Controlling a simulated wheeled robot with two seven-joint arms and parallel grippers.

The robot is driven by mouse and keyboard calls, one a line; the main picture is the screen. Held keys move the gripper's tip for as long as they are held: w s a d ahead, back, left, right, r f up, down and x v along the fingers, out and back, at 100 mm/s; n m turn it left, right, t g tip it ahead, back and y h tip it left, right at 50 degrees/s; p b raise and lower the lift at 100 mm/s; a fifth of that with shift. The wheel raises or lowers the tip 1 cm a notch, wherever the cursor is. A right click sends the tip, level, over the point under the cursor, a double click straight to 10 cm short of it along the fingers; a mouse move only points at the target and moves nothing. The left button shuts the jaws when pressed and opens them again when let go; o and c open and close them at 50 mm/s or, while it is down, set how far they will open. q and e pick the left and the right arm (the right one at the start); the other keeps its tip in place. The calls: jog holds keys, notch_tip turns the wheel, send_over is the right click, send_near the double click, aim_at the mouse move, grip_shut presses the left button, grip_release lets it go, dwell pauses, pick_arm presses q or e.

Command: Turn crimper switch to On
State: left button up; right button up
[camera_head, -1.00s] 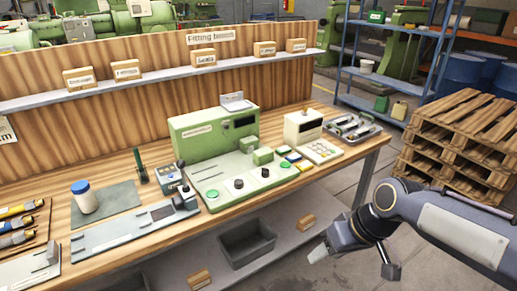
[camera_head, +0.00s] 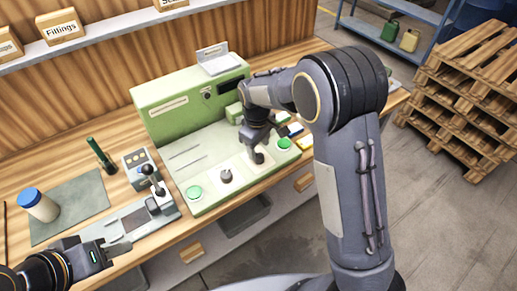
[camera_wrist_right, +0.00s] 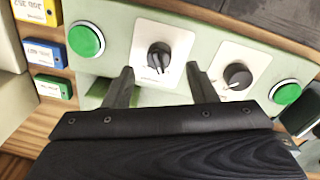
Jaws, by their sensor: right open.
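The green crimping machine (camera_head: 190,100) has a sloping front panel with two black rotary knobs on white plates. In the right wrist view the knob on the left (camera_wrist_right: 158,57) lies ahead, between the open fingers of my right gripper (camera_wrist_right: 161,84), with no contact visible. The other knob (camera_wrist_right: 237,76) is to the right of the fingers. Knob labels are too small to read. My left gripper (camera_head: 98,255) is low at the left; its jaws are unclear.
Green buttons (camera_head: 194,192) flank the knobs. A control box with a lever (camera_head: 146,180) stands left of the machine. A white jar with a blue lid (camera_head: 38,205) stands on a mat. Coloured boxes (camera_wrist_right: 45,53) lie close by. Pallets (camera_head: 465,105) stand at right.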

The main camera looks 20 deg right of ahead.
aim_at(259, 153)
jog(key=shift+w+d+f, duration=0.1)
jog(key=shift+d+f, duration=0.05)
jog(key=shift+f, duration=2.1)
jog(key=c, duration=1)
jog(key=shift+m, duration=1.4)
jog(key=m, duration=0.3)
jog(key=shift+w+m+b, duration=0.1)
jog(key=shift+m+b, duration=0.2)
jog(key=m, duration=0.5)
jog(key=shift+r+g, duration=0.1)
jog(key=shift+g, duration=0.2)
jog(key=shift+m, duration=0.4)
